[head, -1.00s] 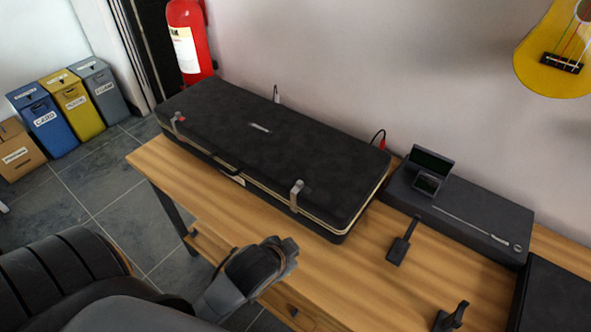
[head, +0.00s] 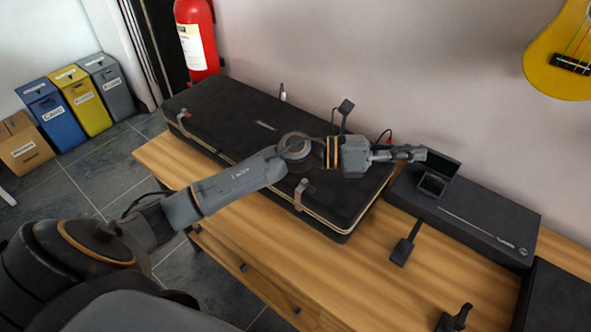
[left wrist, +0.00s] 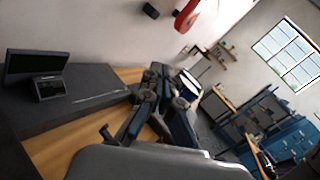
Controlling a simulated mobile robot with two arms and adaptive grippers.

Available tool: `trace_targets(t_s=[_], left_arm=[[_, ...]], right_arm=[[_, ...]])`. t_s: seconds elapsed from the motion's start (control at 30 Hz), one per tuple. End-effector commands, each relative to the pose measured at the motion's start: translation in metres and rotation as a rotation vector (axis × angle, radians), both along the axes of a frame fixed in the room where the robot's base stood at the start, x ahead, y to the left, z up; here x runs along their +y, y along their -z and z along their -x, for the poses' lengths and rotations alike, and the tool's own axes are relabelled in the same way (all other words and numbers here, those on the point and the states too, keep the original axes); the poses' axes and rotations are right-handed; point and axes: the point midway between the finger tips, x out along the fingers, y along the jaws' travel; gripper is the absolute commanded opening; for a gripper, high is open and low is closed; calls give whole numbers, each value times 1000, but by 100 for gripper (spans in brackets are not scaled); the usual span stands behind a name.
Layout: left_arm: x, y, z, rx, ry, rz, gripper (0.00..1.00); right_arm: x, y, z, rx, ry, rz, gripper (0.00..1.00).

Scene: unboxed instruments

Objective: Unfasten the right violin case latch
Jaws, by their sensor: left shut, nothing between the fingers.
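The black violin case (head: 232,110) lies closed on the wooden table. Its right latch (head: 299,194) is a metal clip on the front edge, spanning the seam between lid and base. My left arm reaches across the case from the left. My left gripper (head: 416,154) is shut and empty, beyond the case's right end and close to the small dark device, well away from the right latch. My right gripper is not seen in the head view.
A black flat box (head: 455,215) carries an open small device (head: 436,174), also in the left wrist view (left wrist: 42,72). A dark tool (head: 406,245) lies in front of it. A fire extinguisher (head: 196,40) and yellow ukulele (head: 565,60) are at the wall. The front table is mostly clear.

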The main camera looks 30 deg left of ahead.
Motion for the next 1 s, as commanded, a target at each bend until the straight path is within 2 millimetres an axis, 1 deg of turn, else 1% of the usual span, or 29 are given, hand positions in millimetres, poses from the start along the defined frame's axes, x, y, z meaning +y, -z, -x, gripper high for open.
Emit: trace_targets(t_s=[0.03, 0.07, 0.17, 0.27, 0.37, 0.4, 0.47, 0.5, 0.57, 0.6, 0.7, 0.8, 0.83, 0.9, 1.0], left_arm=[[5, 7, -1, -61, 51, -125, 0], [8, 14, -1, -93, 84, -198, 0], [28, 36, 0, -182, 195, -441, 0], [63, 57, -1, -237, 305, -681, 0], [111, 73, -1, -255, 413, -910, 0], [134, 77, -1, -251, 452, -995, 0], [167, 80, 2, -235, 513, -1112, 0], [189, 81, 4, -218, 549, -1179, 0], [219, 79, 8, -188, 599, -1266, 0], [238, 78, 11, -165, 628, -1313, 0], [273, 72, 20, -113, 686, -1399, 0], [294, 67, 26, -76, 722, -1445, 0], [298, 67, 27, -68, 729, -1452, 0], [303, 65, 29, -58, 739, -1462, 0], [304, 65, 30, -54, 743, -1465, 0]], right_arm=[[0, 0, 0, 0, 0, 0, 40], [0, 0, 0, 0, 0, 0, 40], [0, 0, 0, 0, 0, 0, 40], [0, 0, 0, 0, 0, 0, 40], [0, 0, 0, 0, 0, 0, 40], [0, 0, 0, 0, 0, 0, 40], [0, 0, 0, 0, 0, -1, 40], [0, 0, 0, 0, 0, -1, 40], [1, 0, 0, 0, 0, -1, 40], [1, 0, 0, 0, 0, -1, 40], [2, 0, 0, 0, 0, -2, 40], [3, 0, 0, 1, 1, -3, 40], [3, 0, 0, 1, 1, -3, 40], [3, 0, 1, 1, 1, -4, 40], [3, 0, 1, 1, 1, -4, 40]])
